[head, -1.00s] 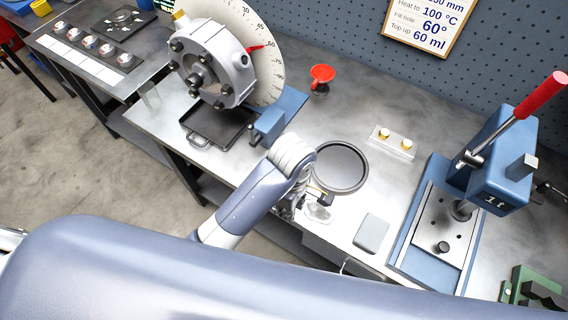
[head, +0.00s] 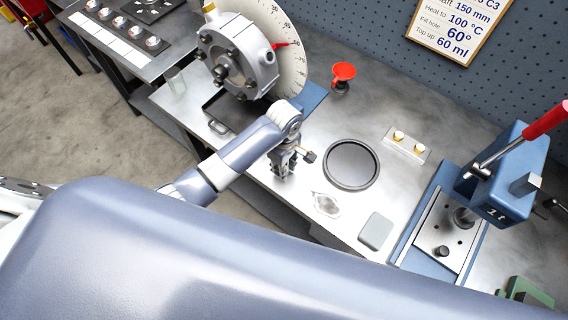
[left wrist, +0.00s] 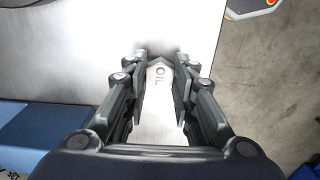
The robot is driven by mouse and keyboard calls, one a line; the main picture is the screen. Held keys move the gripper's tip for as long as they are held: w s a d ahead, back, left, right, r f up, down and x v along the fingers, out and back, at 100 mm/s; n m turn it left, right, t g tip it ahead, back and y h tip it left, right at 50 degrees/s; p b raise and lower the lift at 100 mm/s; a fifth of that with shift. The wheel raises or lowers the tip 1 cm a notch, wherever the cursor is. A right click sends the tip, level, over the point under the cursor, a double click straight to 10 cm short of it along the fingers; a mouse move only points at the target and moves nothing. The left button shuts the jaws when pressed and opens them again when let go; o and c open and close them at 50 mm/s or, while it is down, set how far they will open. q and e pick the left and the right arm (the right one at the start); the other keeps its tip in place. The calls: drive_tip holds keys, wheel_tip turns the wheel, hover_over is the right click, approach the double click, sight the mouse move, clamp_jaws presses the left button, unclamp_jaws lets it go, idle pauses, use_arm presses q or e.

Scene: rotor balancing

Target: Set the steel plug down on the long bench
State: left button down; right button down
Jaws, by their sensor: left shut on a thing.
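My left gripper (head: 283,172) points down over the near part of the long bench (head: 355,112), left of the round dark dish. It is shut on the steel plug, which its fingers hide almost wholly in the head view. In the left wrist view the two fingertips (left wrist: 160,54) stand a little apart with a blurred grey patch between them. I cannot tell the exact gap between the plug and the bench. My right gripper is not in view.

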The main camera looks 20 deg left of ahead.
use_arm(q)
drive_tip(key=shift+f, duration=0.3)
drive_tip(key=c, duration=1.3)
unclamp_jaws()
drive_tip(key=shift+c, duration=0.2)
wheel_tip(320, 180, up, 13)
drive_tip(key=shift+f+b, duration=0.15)
drive_tip(key=shift+b, duration=0.2)
drive_tip(key=shift+f, duration=0.1)
